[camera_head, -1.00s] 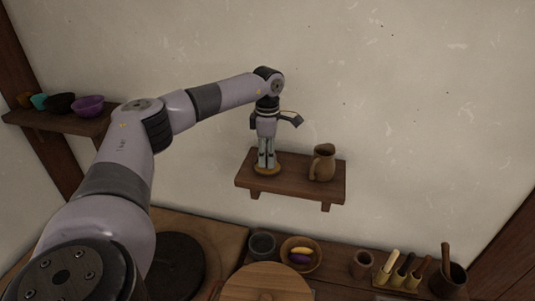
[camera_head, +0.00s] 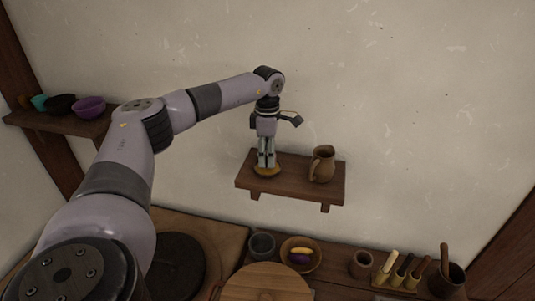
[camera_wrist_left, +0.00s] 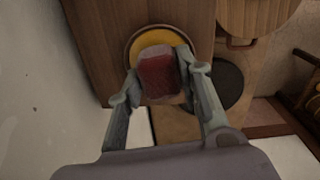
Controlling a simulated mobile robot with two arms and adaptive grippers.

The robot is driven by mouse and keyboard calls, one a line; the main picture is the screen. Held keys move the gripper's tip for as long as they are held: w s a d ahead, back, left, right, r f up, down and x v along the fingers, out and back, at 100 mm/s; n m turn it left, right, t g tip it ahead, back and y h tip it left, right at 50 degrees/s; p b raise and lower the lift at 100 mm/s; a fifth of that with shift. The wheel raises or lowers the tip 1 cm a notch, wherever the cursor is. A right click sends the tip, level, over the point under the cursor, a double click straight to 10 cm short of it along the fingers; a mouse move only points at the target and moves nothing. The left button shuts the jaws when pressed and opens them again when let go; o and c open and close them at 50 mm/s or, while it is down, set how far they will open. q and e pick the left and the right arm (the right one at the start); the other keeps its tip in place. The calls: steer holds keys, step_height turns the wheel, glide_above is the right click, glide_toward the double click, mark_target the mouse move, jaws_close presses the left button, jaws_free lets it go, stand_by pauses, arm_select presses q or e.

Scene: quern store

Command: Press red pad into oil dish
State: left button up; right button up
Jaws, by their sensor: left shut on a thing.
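My left gripper (camera_head: 266,166) points straight down over the left end of the small wall shelf (camera_head: 295,178). Its fingers are shut on the red pad (camera_wrist_left: 160,74), a dark red block with a pale edge, seen in the left wrist view. The oil dish (camera_head: 269,174) is a round shallow dish on the shelf, right under the fingertips. In the wrist view its yellow oil (camera_wrist_left: 158,38) shows around the far side of the pad. The pad overlaps the dish; whether it touches the oil cannot be told. My right gripper is not in view.
A brown jug (camera_head: 322,164) stands on the shelf, right of the dish. Below are a grey cup (camera_head: 262,245), a bowl (camera_head: 312,242) with yellow and purple items, a round wooden lid (camera_head: 265,285) and a tool rack (camera_head: 398,279). Bowls sit on a left shelf (camera_head: 70,126).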

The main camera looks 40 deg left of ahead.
arm_select(q)
steer(key=shift+r+p, duration=2.3)
steer(key=shift+r, duration=0.9)
